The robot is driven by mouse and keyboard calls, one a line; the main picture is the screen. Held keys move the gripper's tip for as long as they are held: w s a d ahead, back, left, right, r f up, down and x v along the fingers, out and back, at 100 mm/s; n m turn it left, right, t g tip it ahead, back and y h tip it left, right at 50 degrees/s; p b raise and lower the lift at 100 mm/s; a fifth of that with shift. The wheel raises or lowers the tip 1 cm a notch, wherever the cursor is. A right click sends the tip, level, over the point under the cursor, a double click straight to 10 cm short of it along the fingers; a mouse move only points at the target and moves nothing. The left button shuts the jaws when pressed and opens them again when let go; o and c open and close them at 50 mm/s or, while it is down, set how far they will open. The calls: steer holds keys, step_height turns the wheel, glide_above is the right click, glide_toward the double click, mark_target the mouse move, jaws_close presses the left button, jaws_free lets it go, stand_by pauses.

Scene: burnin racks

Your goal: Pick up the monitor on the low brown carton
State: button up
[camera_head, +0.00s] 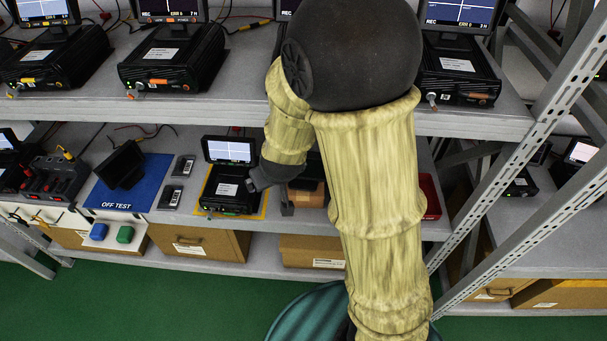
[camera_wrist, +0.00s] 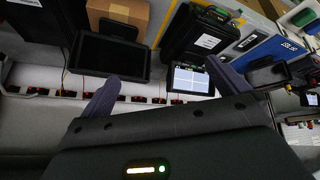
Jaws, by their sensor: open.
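The monitor (camera_wrist: 108,57) has a dark, blank screen and shows between and beyond the fingers in the wrist view, toward the left finger. The low brown carton (camera_wrist: 128,11) is at the top of that view, with a dark part of the monitor at its edge. In the head view my arm hides much of the monitor and of the carton (camera_head: 312,198) on the lower shelf. My gripper (camera_wrist: 161,72) is open, with its two dark fingers wide apart and nothing between them. I cannot tell the exact gap to the monitor.
A lit test unit (camera_head: 229,189) stands on a yellow-edged mat left of the carton. A blue OFF TEST mat (camera_head: 126,193) holds another dark monitor (camera_head: 120,165). The upper shelf (camera_head: 245,92) overhangs with more units. A slanted metal upright (camera_head: 545,120) stands at right.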

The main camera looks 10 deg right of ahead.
steer(key=w+a+f+n+t+h+b, duration=0.1)
steer(key=w+a+f+n+t+h, duration=0.25)
steer(key=f+h, duration=0.2)
steer(key=s+n+h, duration=0.1)
steer(key=h, duration=0.1)
steer(key=s+a+f+n+h+b, duration=0.1)
steer(key=s+h, duration=0.1)
steer(key=s+n+h, duration=0.1)
steer(key=s+h, duration=0.1)
steer(key=shift+s+a+f+t+h, duration=0.15)
steer(key=shift+a+f+t+h, duration=0.2)
steer(key=shift+a+f, duration=0.05)
steer(key=b+x, duration=0.1)
steer(key=x, duration=1.1)
steer(key=shift+b, duration=0.4)
steer(key=shift+d+f, duration=0.1)
steer(key=shift+d, duration=0.05)
